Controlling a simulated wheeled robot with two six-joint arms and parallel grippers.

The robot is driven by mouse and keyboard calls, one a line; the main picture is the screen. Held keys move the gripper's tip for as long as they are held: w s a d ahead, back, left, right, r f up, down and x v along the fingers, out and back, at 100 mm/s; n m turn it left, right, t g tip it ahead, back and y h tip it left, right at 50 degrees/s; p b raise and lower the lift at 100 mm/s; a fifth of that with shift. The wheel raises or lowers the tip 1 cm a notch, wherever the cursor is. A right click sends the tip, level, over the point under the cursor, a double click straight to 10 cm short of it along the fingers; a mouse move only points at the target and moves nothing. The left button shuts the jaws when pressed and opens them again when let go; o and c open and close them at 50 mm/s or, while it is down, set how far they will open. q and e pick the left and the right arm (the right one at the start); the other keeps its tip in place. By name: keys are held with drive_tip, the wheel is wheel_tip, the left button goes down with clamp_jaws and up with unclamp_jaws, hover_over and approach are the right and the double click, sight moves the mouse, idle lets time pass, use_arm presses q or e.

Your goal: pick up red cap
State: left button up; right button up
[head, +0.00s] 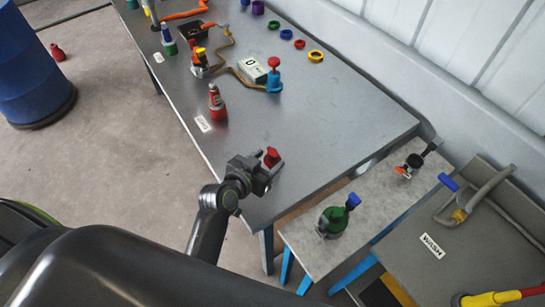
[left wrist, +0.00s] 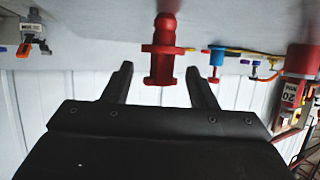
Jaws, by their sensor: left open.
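The red cap (head: 272,157) stands near the front edge of the long grey table in the head view. In the left wrist view, which looks upside down, the red cap (left wrist: 162,50) has a round knob, a wide flange and a narrower stem. My left gripper (head: 264,171) is right beside it in the head view and partly hides its lower part. In the left wrist view my left gripper (left wrist: 160,70) is open, with the cap lined up between its two fingers. I cannot tell whether they touch it. My right gripper is not in view.
A red bottle-like canister (head: 217,104) stands farther up the table (head: 330,125). A blue fitting with a red knob (head: 273,75), a gauge box (head: 252,70) and coloured rings (head: 316,56) lie beyond. A lower bench (head: 375,198) at right holds a green item (head: 333,221). The tabletop around the cap is clear.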

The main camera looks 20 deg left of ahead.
sight(270, 157)
use_arm(q)
drive_tip(key=shift+w, duration=0.4)
drive_tip(key=p+x, duration=0.1)
drive_tip(key=x, duration=0.2)
drive_tip(key=shift+w+f+p, duration=0.15)
drive_tip(key=shift+w+p, duration=0.2)
drive_tip(key=shift+p, duration=0.05)
drive_tip(key=shift+w+d+f, duration=0.15)
drive_tip(key=shift+w+f, duration=0.05)
drive_tip(key=shift+w, duration=0.1)
clamp_jaws()
drive_tip(key=shift+r, duration=0.1)
